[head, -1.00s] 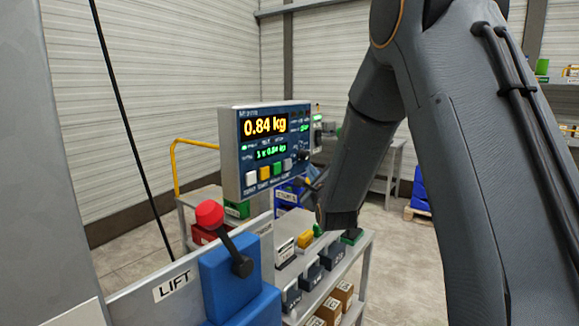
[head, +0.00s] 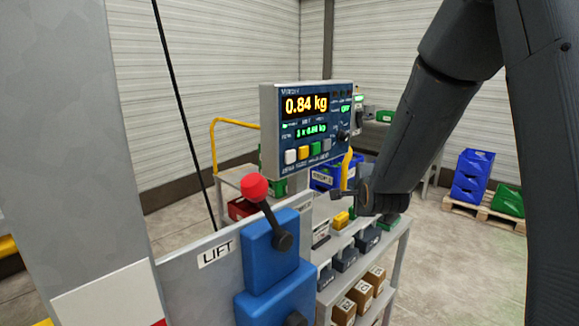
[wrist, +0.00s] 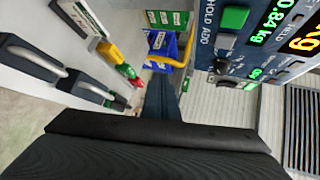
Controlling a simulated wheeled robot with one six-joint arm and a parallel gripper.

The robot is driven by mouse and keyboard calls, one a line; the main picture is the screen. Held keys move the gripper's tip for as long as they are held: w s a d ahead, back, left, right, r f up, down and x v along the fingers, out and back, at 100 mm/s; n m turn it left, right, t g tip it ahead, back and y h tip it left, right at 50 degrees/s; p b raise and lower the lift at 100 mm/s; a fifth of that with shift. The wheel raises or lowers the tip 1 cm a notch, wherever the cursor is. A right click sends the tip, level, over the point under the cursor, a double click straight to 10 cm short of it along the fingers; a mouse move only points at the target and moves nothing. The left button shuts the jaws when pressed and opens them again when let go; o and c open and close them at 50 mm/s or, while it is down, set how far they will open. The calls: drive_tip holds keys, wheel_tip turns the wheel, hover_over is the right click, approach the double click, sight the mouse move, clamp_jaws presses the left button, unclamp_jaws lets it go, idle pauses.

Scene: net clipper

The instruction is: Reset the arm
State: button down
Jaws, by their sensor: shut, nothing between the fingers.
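My arm comes down from the top right of the head view, and its dark end is beside the scale display (head: 308,125), at the display's lower right. My gripper (head: 342,193) points left there, small and partly hidden against the dark wrist. In the wrist view my gripper (wrist: 160,98) shows as a narrow dark shape, its fingers together with nothing held. The display's face, reading 0.84 kg, is close on the right of that view. The fingers look apart from the display.
A blue lift control box (head: 271,250) with a red-knobbed lever (head: 268,208) stands in front. Dark handled weights (head: 345,258) line a shelf, with cardboard boxes (head: 360,290) below. A yellow rail (head: 213,140) and blue bins (head: 470,175) are behind. Open floor lies at right.

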drive_tip(key=s+f+n+g, duration=0.4)
drive_tip(key=s+n, duration=0.2)
drive_tip(key=s, duration=0.5)
drive_tip(key=s+f+n+g, duration=0.4)
drive_tip(key=s+n, duration=0.2)
drive_tip(key=s, duration=0.5)
drive_tip(key=s+f+n+g, duration=0.4)
drive_tip(key=s+n, duration=0.2)
drive_tip(key=s, duration=0.5)
drive_tip(key=shift+s+f+n+b, duration=0.2)
drive_tip(key=shift+f+n+b, duration=0.1)
drive_tip(key=shift+n, duration=0.1)
